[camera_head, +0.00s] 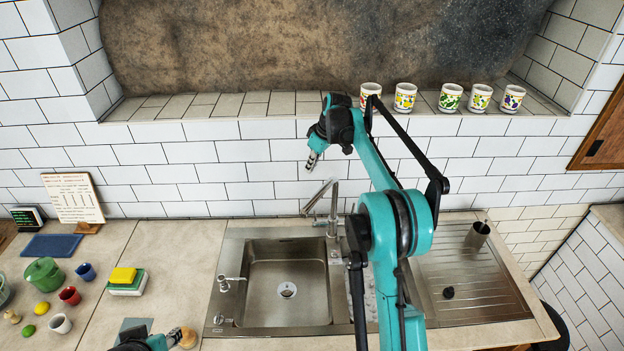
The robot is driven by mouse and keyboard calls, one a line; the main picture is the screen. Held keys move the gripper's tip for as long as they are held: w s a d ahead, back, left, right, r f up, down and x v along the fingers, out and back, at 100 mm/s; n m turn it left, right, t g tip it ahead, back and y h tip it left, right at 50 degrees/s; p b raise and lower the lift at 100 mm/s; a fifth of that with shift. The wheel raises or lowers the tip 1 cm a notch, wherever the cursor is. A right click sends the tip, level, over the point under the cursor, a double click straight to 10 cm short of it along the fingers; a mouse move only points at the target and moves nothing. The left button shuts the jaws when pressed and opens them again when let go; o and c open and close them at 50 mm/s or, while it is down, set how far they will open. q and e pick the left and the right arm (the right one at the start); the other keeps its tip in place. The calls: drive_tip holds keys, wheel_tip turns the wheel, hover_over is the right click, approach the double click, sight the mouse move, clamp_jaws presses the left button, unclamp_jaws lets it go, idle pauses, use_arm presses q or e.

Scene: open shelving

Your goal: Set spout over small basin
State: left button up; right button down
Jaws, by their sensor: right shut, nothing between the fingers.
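The metal tap's spout (318,197) rises behind the sink and slants down to the left. Its tip is over the back edge of the large basin (255,285). The small basin (371,300) is to the right of the large one and mostly hidden behind my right arm. My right gripper (311,161) is shut and empty, pointing down above and slightly left of the spout, apart from it in the picture. My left gripper (174,334) shows only partly at the bottom edge, left of the sink. Whether it is open cannot be told.
Several patterned cups (405,97) stand on the tiled ledge. A grey cup (478,235) and a black plug (448,292) are on the drainboard (490,290). A green pot (44,274), small cups and sponges (123,276) sit on the left counter. A small dispenser (231,280) stands at the sink's left.

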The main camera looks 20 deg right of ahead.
drive_tip(key=p+x, duration=0.1)
drive_tip(key=x, duration=0.9)
drive_tip(key=s+d, duration=0.1)
drive_tip(key=s+d+p, duration=0.1)
drive_tip(key=shift+s+d+f, duration=0.25)
drive_tip(key=shift+s+f, duration=0.15)
drive_tip(key=shift+w, duration=0.1)
